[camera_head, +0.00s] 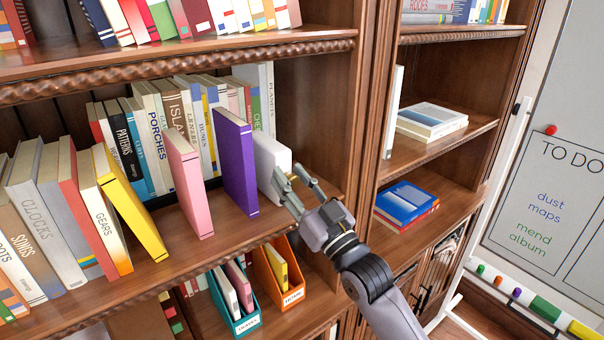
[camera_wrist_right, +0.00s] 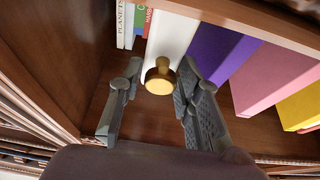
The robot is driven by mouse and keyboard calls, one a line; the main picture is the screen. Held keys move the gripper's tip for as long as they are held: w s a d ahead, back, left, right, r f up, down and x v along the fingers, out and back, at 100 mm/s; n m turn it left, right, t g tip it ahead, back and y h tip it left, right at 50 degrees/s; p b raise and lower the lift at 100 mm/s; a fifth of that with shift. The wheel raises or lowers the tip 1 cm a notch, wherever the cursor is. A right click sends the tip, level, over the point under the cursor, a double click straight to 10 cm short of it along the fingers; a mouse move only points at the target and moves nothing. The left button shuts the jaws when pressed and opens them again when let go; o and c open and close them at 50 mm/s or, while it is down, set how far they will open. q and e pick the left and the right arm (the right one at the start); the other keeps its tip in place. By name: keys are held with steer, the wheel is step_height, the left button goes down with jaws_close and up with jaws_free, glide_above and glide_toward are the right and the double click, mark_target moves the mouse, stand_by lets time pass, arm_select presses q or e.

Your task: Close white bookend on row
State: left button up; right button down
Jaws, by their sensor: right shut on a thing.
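The white bookend (camera_head: 268,152) stands upright on the middle shelf, at the right end of the row of books, beside the thick purple book (camera_head: 234,165). My right gripper (camera_head: 294,180) reaches it from the front right. In the right wrist view the white bookend (camera_wrist_right: 174,32) has a round brass knob (camera_wrist_right: 160,80) on its front. The fingers of my right gripper (camera_wrist_right: 155,95) lie on either side of the knob and are shut on it. My left gripper is not in view.
A pink book (camera_head: 188,180) and a yellow book (camera_head: 132,210) stick out from the row to the left. Teal (camera_head: 240,322) and orange (camera_head: 283,298) file boxes stand on the shelf below. A wooden upright (camera_head: 352,110) is to the right. Bare shelf lies in front of the purple book.

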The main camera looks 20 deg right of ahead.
steer(key=shift+s+a+r, duration=0.1)
steer(key=shift+s+a, duration=0.05)
steer(key=shift+a, duration=0.25)
steer(key=c, duration=1.6)
jaws_free()
steer(key=shift+d, duration=0.35)
steer(key=shift+o, duration=0.7)
steer(key=shift+w+d, duration=0.25)
steer(key=shift+d, duration=0.05)
steer(key=shift+o, duration=0.5)
steer(key=shift+w+d+f, duration=0.1)
steer(key=shift+d+f, duration=0.05)
steer(key=shift+f, duration=0.05)
steer(key=shift+a+r, duration=0.1)
steer(key=shift+a, duration=0.2)
steer(key=shift+s, duration=0.3)
steer(key=shift+s+d+f, duration=0.2)
steer(key=shift+s+f, duration=0.1)
steer(key=v, duration=1.1)
